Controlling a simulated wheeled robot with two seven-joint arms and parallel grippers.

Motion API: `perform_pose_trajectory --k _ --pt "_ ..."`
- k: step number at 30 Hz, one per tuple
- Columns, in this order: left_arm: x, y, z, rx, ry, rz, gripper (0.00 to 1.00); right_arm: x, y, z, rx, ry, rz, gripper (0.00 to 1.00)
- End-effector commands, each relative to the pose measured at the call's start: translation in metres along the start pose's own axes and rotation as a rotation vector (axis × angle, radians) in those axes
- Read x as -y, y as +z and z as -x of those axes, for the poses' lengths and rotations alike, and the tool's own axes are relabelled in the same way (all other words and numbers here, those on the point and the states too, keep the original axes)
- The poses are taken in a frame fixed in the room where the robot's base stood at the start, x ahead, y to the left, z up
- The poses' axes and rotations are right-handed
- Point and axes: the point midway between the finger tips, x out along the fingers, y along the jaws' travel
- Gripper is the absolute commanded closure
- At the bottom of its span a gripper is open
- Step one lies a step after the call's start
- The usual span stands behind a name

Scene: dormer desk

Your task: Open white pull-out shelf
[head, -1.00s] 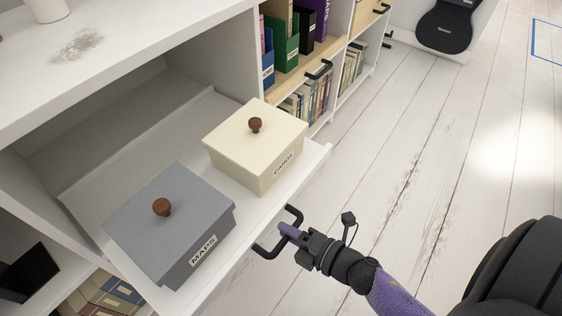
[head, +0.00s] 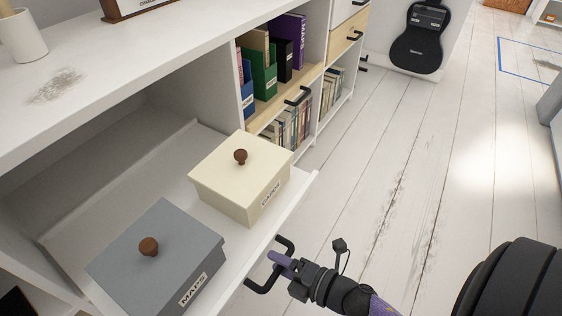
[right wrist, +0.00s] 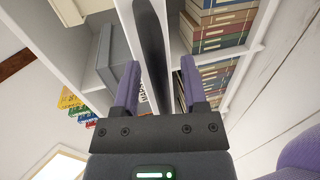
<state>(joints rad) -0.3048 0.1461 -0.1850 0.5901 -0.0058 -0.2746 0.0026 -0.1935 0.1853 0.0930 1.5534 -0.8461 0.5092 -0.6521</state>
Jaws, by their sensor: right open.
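The white pull-out shelf (head: 299,192) stands out from the cabinet in the head view, its deep tray exposed. It carries a grey box labelled MAPS (head: 165,250) and a cream box labelled CARGO (head: 243,180), both with brown knobs. A black bar handle (head: 288,243) sits on its front edge. My right gripper (head: 276,260) is at this handle, with a purple finger overlapping it. In the right wrist view, the open purple fingers (right wrist: 160,80) lie on either side of the dark handle bar (right wrist: 151,40). Contact cannot be told. My left gripper is out of view.
The cabinet continues at the back with binders (head: 264,72), books (head: 290,125) and other black handles (head: 299,96). A white cup (head: 22,36) stands on the cabinet top. A black guitar case (head: 418,38) stands farther back. The white plank floor to the right is largely clear.

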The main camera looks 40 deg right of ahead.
Motion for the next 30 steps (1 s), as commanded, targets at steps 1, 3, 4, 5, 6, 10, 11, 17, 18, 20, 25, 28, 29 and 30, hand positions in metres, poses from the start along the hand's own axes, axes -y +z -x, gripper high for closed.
perform_pose_trajectory --k 1,3,4,5,6,10,11,17,18,20,25,28,29,30 --pt "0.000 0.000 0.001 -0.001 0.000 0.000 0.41 0.000 0.000 0.002 0.000 0.000 0.000 0.44" --pt "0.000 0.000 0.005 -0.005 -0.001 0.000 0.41 -0.002 0.000 0.010 0.001 -0.001 -0.001 0.44" --pt "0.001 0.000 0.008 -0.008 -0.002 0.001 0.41 -0.003 0.000 0.016 0.001 0.000 -0.001 0.44" --pt "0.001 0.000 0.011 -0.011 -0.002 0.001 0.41 -0.004 0.000 0.023 0.002 -0.001 -0.002 0.44" --pt "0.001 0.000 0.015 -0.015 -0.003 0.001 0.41 -0.004 0.000 0.034 0.002 -0.001 -0.002 0.44" --pt "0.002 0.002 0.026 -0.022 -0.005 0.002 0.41 -0.004 0.000 0.068 0.002 -0.001 -0.001 0.44" --pt "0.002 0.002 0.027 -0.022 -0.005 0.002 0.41 -0.004 0.000 0.074 0.002 -0.001 -0.001 0.44" --pt "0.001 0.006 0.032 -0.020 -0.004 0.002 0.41 -0.001 0.000 0.099 0.002 -0.001 -0.001 0.44" --pt "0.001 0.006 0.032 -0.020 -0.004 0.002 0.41 0.000 0.000 0.100 0.001 0.000 0.000 0.44" --pt "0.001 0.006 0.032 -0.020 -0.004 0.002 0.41 0.000 0.000 0.100 0.001 0.000 0.000 0.44" --pt "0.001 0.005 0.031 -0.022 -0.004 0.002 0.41 0.000 0.000 0.100 0.001 0.000 0.000 0.44" --pt "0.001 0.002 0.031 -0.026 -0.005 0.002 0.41 0.000 0.000 0.099 0.001 0.000 0.000 0.44" --pt "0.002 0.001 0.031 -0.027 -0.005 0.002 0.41 0.000 0.000 0.099 0.001 -0.001 -0.001 0.44" --pt "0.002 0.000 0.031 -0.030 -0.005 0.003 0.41 0.003 0.000 0.100 0.007 -0.009 -0.014 0.44"
